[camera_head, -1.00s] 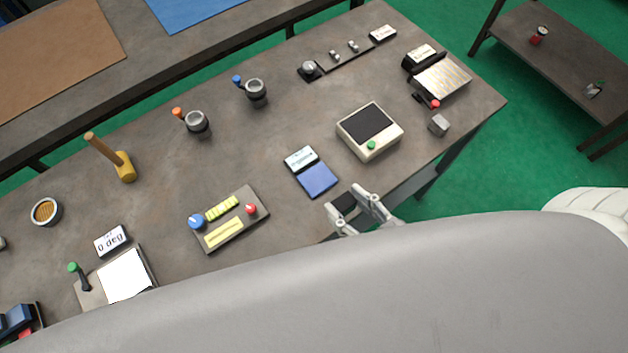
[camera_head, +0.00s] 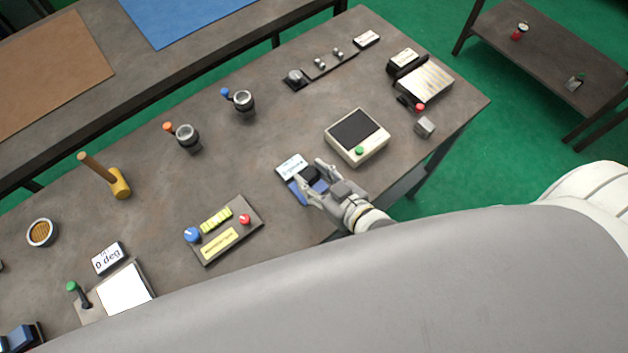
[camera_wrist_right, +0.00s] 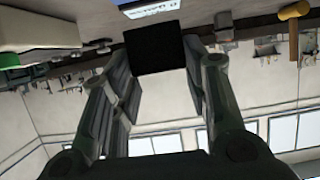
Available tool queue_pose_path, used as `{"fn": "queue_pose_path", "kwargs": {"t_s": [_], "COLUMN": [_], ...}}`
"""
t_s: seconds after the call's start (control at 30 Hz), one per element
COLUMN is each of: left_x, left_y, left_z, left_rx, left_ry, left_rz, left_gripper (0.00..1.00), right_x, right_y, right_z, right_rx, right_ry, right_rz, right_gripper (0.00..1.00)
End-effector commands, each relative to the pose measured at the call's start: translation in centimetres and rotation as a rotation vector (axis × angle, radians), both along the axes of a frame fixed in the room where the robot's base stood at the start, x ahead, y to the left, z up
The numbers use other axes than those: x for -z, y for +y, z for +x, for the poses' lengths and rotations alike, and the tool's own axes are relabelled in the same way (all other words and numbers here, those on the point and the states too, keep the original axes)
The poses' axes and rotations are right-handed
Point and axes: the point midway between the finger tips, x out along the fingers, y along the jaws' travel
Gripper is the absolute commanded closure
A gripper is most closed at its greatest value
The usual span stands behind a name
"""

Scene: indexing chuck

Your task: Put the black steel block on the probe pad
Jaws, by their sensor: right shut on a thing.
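The black steel block (camera_head: 310,174) is held between the fingertips of my right gripper (camera_head: 309,173) in the head view. In the right wrist view the block (camera_wrist_right: 155,52) is a dark square between the finger ends. The blue pad (camera_head: 319,187), which looks like the probe pad, lies under the block and fingers, which hide much of it. Its white display plate (camera_head: 291,166) is just beyond, and also shows in the wrist view (camera_wrist_right: 150,8). Whether the block touches the pad cannot be told. My left gripper is not in view.
A cream box with a black screen and green button (camera_head: 357,137) stands to the right of the gripper. A panel with a blue knob and red button (camera_head: 226,231) lies to the left. The tabletop between the pad and the cups (camera_head: 187,137) is clear.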

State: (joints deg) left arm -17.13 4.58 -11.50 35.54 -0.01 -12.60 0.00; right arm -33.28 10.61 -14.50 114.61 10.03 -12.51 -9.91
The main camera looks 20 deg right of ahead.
Motion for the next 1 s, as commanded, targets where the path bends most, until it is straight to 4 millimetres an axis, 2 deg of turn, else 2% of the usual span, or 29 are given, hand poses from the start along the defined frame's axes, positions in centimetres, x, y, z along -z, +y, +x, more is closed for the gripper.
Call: {"fn": "queue_pose_path", "kwargs": {"t_s": [0.1,0.33,0.77,0.8,0.93,1.0], "left_x": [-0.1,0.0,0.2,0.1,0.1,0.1], "left_y": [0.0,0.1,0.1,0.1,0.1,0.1], "left_z": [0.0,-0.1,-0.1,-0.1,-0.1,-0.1], "left_rx": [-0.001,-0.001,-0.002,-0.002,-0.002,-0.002], "left_ry": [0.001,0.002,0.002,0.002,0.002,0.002], "left_rz": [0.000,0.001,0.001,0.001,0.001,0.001], "left_gripper": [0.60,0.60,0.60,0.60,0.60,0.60], "right_x": [0.5,3.2,3.9,4.0,4.0,4.0], "right_y": [0.1,0.1,0.0,0.0,0.0,0.0], "right_z": [0.8,0.7,0.6,0.6,0.6,0.6], "right_rx": [0.001,0.000,0.001,0.000,0.000,0.000], "right_ry": [-0.006,-0.004,-0.005,-0.001,0.000,0.000], "right_rz": [0.001,0.000,0.000,-0.001,-0.001,-0.001], "right_gripper": [0.97,0.97,0.97,0.54,0.37,0.36]}}
